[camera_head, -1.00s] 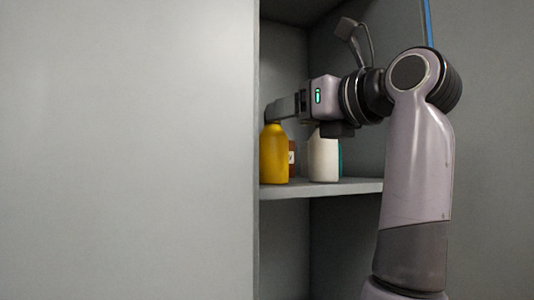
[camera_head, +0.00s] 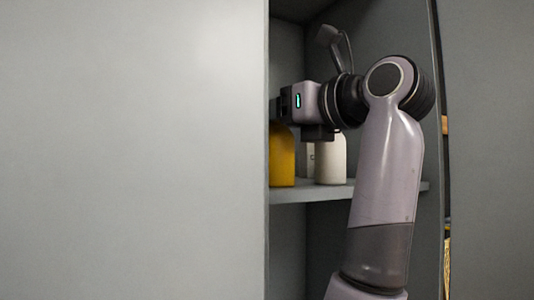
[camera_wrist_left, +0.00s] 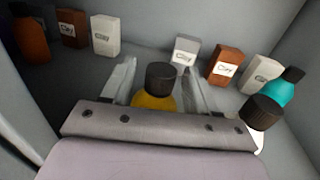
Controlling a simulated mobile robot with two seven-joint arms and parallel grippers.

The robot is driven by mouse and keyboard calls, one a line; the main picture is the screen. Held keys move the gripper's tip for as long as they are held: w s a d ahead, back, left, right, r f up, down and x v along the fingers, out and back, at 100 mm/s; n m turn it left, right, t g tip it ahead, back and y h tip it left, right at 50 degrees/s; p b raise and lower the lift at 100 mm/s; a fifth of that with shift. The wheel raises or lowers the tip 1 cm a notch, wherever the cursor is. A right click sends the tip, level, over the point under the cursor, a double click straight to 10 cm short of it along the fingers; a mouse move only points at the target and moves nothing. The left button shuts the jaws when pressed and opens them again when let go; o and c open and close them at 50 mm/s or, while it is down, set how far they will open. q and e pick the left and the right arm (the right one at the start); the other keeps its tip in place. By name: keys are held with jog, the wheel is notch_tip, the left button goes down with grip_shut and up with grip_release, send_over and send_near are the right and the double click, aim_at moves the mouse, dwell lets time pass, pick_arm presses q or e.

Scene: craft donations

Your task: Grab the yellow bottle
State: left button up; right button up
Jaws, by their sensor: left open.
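The yellow bottle (camera_head: 282,158) stands upright on the cabinet shelf in the head view, its left side cut off by the grey panel edge. In the left wrist view the yellow bottle (camera_wrist_left: 155,102) shows its black cap between the two fingers of my left gripper (camera_wrist_left: 157,78). These fingers are open, one on each side, with a gap to the cap. In the head view my left gripper (camera_head: 282,106) is at the bottle's top, its fingertips partly hidden by the panel. My right gripper is not in view.
A white bottle (camera_head: 330,158) stands right of the yellow one. In the left wrist view a teal bottle (camera_wrist_left: 284,88), several clay boxes (camera_wrist_left: 225,64) and a brown bottle (camera_wrist_left: 30,42) stand around. The grey panel (camera_head: 130,150) closes off the left.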

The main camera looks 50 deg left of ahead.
pick_arm(q)
jog(key=shift+a, duration=0.25)
jog(key=shift+d, duration=0.15)
jog(key=shift+c, duration=0.6)
grip_shut()
jog(key=shift+r, duration=0.1)
